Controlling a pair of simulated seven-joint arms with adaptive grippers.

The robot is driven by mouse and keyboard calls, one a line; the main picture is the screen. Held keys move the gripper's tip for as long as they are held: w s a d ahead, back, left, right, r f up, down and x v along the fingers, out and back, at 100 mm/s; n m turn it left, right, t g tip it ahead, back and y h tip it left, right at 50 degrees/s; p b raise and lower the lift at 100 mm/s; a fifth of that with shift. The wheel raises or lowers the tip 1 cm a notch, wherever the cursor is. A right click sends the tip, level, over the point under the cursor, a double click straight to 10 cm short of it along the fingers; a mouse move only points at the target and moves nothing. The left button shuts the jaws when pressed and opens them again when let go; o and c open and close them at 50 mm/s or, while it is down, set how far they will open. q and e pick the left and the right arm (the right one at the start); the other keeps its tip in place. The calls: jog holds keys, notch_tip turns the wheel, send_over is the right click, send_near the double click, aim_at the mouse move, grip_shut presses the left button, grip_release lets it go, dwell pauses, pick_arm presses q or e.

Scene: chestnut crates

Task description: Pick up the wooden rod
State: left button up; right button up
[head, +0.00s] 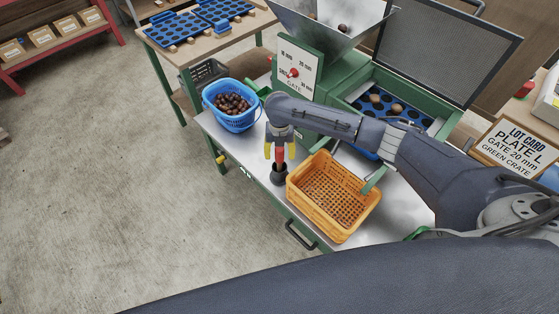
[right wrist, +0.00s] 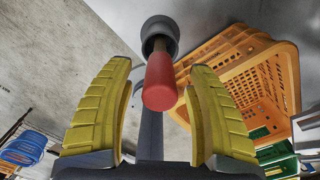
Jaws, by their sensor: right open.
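The wooden rod (right wrist: 160,48) stands in a dark grey round holder (right wrist: 158,28), with its red end (right wrist: 160,85) toward my right gripper. In the head view the red end (head: 279,153) shows above the dark holder (head: 279,175) near the bench's front edge. My right gripper (head: 279,150) is over it with yellow fingers open on either side. In the right wrist view the fingers (right wrist: 160,78) stand apart, with a gap visible on each side of the red end. The rod's lower part is hidden in the holder. My left gripper is not in view.
An orange crate (head: 332,227) stands just right of the holder, close to my right gripper. A blue basket (head: 236,122) of chestnuts stands to the left. A green machine (head: 330,62) with a metal hopper and a lot card (head: 518,145) are behind.

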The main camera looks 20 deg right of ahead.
aim_at(279, 164)
jog(key=shift+f, duration=1.3)
jog(key=shift+c, duration=0.3)
grip_shut()
